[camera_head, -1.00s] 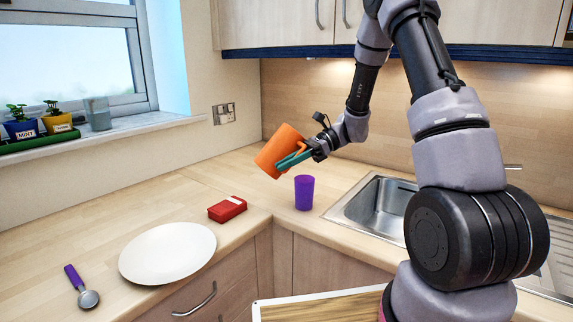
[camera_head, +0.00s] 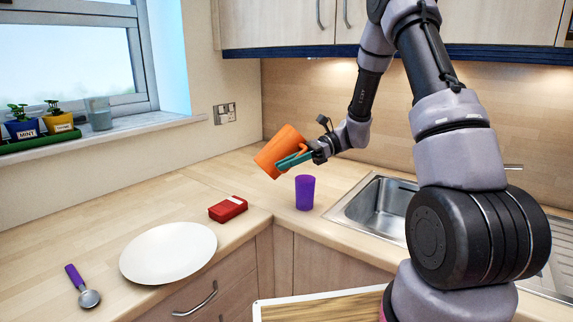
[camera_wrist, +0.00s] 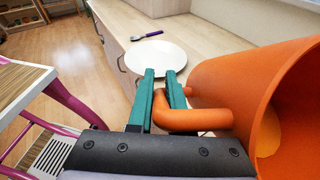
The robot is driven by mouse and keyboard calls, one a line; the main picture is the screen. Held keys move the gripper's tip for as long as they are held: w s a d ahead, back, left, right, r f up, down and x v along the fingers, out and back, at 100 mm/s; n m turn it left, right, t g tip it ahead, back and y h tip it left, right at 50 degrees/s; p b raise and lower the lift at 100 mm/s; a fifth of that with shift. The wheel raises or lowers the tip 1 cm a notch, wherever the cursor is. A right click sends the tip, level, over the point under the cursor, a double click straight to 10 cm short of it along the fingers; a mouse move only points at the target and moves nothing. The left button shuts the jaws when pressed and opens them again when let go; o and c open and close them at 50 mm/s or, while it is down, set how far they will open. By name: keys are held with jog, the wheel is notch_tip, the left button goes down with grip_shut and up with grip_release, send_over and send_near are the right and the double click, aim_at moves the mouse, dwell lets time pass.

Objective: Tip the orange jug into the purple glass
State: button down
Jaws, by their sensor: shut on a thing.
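The orange jug (camera_head: 279,151) is held in the air above the counter, tilted, in the head view. In the wrist view the jug (camera_wrist: 240,90) fills the right side, with its open mouth partly showing. My gripper (camera_head: 294,159) is shut on the jug's handle; in the wrist view its green fingers (camera_wrist: 162,88) lie along the handle. The purple glass (camera_head: 305,193) stands upright on the counter, below and to the right of the jug, apart from it. The glass does not show in the wrist view. I cannot see anything pouring out.
A sink (camera_head: 376,207) is right of the glass.

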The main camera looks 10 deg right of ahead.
jog(key=shift+y, duration=0.8)
jog(key=shift+f, duration=0.1)
dwell(0.4)
jog(key=shift+g+y, duration=0.4)
jog(key=shift+y, duration=0.3)
jog(key=shift+f, duration=0.15)
dwell(0.4)
jog(key=shift+w+d+f+y, duration=0.1)
jog(key=shift+d+f+y, duration=0.05)
jog(key=shift+y, duration=0.55)
dwell(0.7)
jog(key=shift+d+f+g+y, duration=0.25)
jog(key=shift+g+y, duration=0.05)
jog(key=shift+y, duration=0.4)
